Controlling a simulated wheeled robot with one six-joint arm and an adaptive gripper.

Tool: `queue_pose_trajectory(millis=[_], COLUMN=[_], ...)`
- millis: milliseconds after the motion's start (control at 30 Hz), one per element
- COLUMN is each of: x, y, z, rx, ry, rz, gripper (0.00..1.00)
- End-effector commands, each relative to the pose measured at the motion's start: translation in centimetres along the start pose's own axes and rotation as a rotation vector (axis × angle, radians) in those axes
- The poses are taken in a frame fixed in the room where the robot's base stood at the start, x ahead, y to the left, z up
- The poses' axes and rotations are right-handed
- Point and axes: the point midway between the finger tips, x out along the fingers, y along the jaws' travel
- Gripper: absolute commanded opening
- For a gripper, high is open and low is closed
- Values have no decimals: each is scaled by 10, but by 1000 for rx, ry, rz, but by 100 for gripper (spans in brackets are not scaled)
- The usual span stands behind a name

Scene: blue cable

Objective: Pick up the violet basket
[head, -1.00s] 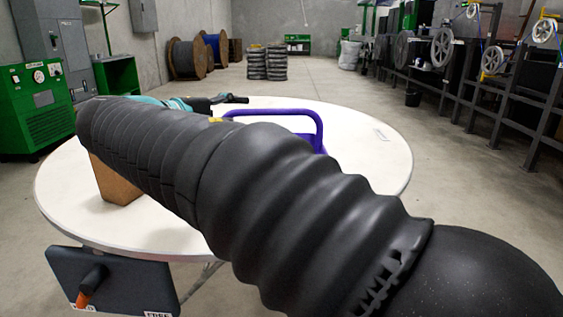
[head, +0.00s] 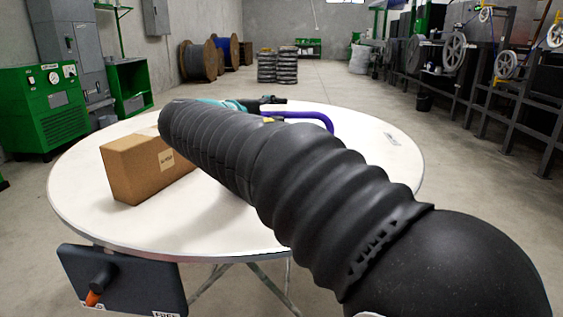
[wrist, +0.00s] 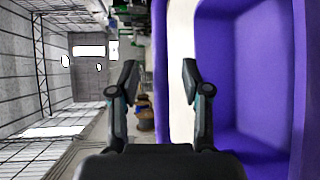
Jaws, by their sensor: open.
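The violet basket stands on the round white table (head: 225,225). In the head view only its curved violet handle (head: 312,117) shows; my arm hides the rest. In the wrist view the basket (wrist: 245,80) fills the right side, with its wall and hollow inside close to the camera. My gripper (wrist: 160,80) is open, with a finger on each side and nothing held. Its right finger overlaps the basket's near edge in the picture; I cannot tell whether they touch. In the head view my gripper (head: 272,101) is small, at the far end of my arm by the handle.
A brown cardboard box (head: 145,170) stands on the left of the table. A small white label (head: 390,138) lies at the right. A dark panel with an orange-tipped knob (head: 122,280) is below the front left edge. Machines line the right wall.

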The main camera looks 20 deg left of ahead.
Motion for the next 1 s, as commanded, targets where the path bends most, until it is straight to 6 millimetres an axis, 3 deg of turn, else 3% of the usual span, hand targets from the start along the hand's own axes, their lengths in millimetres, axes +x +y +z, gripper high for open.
queue_pose_trajectory(millis=[200, 467, 600, 667, 1000], x=[30, 34, 34, 33, 33], y=[-2, -2, -2, -2, -2], z=[1, 1, 1, 1, 1], rx=[-1, -1, 0, 0, 0], ry=[-2, 0, 0, 0, 0], rz=[-1, -1, -1, -1, 0], gripper=[48, 48, 13, 0, 0])
